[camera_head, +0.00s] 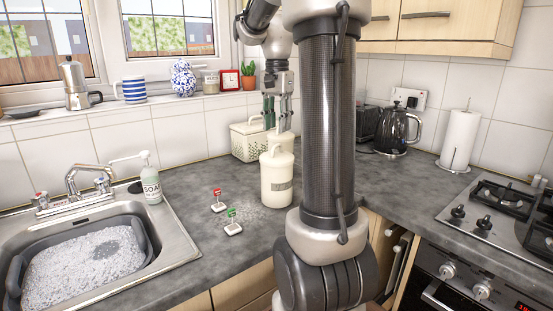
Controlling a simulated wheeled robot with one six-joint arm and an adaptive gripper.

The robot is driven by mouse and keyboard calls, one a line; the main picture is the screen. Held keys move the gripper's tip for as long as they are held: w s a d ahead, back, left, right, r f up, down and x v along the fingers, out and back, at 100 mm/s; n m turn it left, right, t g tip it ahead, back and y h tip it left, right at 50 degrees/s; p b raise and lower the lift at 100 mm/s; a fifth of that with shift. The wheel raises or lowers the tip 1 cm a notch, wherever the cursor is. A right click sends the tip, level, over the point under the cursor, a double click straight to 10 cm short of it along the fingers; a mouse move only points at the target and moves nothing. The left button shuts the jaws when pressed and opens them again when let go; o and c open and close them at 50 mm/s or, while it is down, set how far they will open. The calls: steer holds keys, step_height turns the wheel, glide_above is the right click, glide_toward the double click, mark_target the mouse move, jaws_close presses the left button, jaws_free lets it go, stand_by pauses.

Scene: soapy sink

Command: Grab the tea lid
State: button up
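A cream tea canister (274,182) with a small dark label stands upright on the grey worktop, just left of my arm. Its cream tea lid (276,153) sits on top of it. My gripper (277,127) points down above and slightly behind the lid in the picture. Its two dark fingers appear apart with a gap between them and nothing held. The fingertips are small, and their exact distance from the lid cannot be told. My arm's large link stands just right of the canister.
A cream basket (245,143) stands behind the canister. The soapy sink (90,262) and soap bottle (150,184) are further left. The kettle (393,130) and hob (480,218) are right.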

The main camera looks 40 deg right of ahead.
mark_target(277, 145)
steer(key=f, duration=0.7)
steer(key=shift+s+a+f, duration=0.1)
steer(key=shift+s+a, duration=0.1)
jaws_close()
